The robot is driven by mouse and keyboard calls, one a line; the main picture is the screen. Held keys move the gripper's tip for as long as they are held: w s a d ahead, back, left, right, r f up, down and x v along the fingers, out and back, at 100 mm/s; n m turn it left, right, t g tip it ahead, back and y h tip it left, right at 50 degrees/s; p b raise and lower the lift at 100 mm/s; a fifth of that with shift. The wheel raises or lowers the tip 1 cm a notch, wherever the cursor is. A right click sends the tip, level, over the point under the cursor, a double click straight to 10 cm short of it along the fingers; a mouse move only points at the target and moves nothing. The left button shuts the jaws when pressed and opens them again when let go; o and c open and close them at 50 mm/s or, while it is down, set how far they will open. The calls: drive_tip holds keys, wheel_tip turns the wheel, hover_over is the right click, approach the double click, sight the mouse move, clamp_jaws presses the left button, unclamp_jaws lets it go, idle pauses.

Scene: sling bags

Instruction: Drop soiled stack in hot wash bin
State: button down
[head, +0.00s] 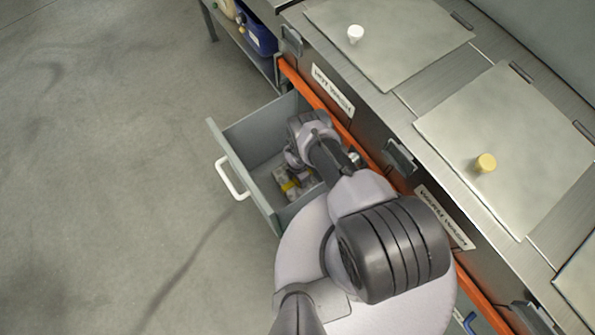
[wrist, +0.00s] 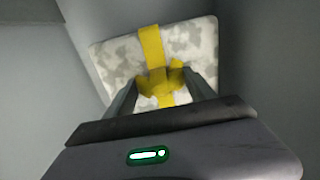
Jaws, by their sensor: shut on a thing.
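The soiled stack (head: 290,186) is a folded, grey-and-white blotched bundle with a yellow strap around it. It is inside the open grey drawer bin (head: 241,131), low in it. In the wrist view the stack (wrist: 112,62) fills the middle, with grey bin walls around it. My gripper (wrist: 160,86) is shut on the yellow strap (wrist: 151,45) at the stack's top. In the head view my arm hides part of the stack and the bin's right side. I cannot tell whether the stack touches the bin floor.
A label (head: 333,90), seen upside down, is on the counter front above the open bin. The counter has metal lids with a white knob (head: 355,34) and a yellow knob (head: 485,163). A shelf with a blue container (head: 257,35) stands at the top. The floor at left is clear.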

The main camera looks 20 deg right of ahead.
drive_tip(key=shift+w+r, duration=0.1)
drive_tip(key=shift+r, duration=0.05)
drive_tip(key=shift+c, duration=1.6)
unclamp_jaws()
wheel_tip(320, 180, up, 12)
drive_tip(key=p, duration=0.7)
